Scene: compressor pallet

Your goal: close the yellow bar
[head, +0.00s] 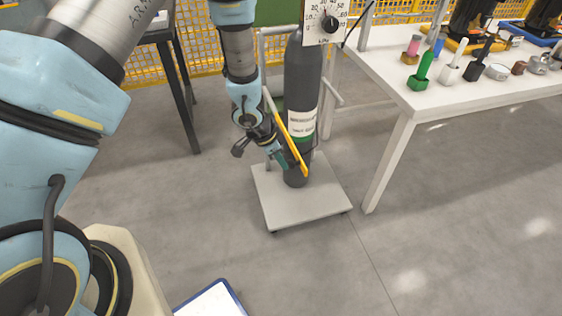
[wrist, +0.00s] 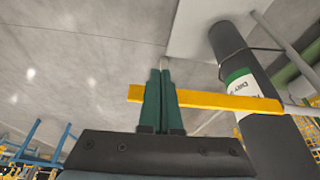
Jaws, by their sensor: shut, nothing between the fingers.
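The yellow bar (head: 292,145) slants down across the front left of the dark gas cylinder (head: 303,85) in the head view. In the wrist view the yellow bar (wrist: 220,100) crosses the picture, passing behind my fingers, with the cylinder (wrist: 262,125) to the right. My gripper (head: 281,160) is beside the bar's lower part, on its left. In the wrist view my gripper's green fingers (wrist: 161,75) are together and empty, overlapping the bar. I cannot tell whether they touch it.
The cylinder stands on a light grey wheeled pallet (head: 305,208) with a grey rail frame. A white table (head: 395,75) with tools and small parts stands to the right. A dark-legged table (head: 178,65) is at the left, with yellow mesh fencing behind. The floor in front is mostly clear.

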